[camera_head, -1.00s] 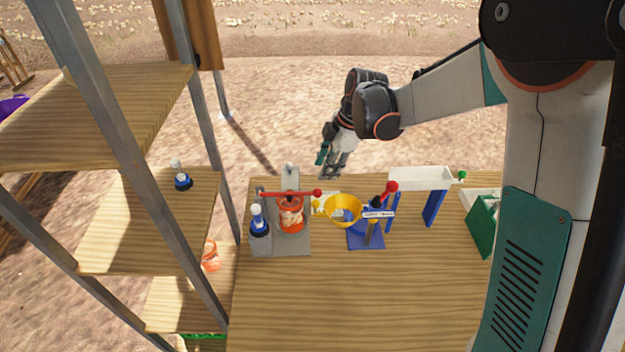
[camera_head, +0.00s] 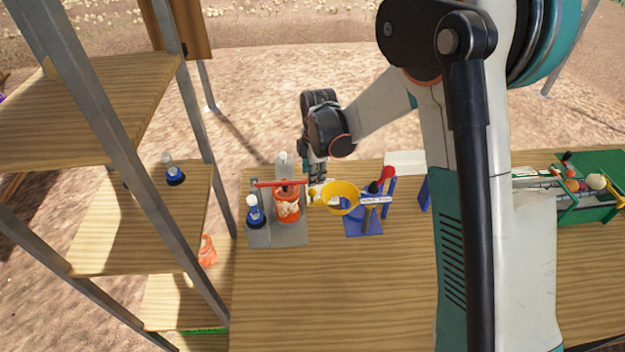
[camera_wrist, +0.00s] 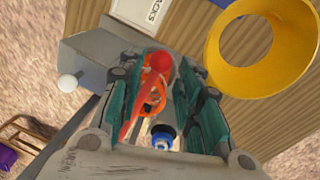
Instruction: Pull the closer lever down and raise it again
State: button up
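A red lever (camera_head: 280,184) with a red ball end lies about level on a grey stand (camera_head: 277,236) on the table, over an orange-red pot (camera_head: 287,208). My gripper (camera_head: 317,180) is beside the ball end, pointing down. In the wrist view, the red lever (camera_wrist: 160,66) shows between the two teal fingers of my gripper (camera_wrist: 167,78). The fingers are apart, and I see no clear grip on the lever. A second lever with a red ball (camera_head: 387,172) stands on a blue stand (camera_head: 362,226) to the right.
A yellow bowl (camera_head: 341,199) is close to the right of my gripper, and it fills the upper right of the wrist view (camera_wrist: 220,62). A wooden shelf rack (camera_head: 130,240) rises at the left. The table's front (camera_head: 330,300) is bare.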

jog(key=shift+w+f, duration=0.2)
jog(key=shift+f, duration=1.35)
grip_shut()
jog(key=shift+r, duration=0.1)
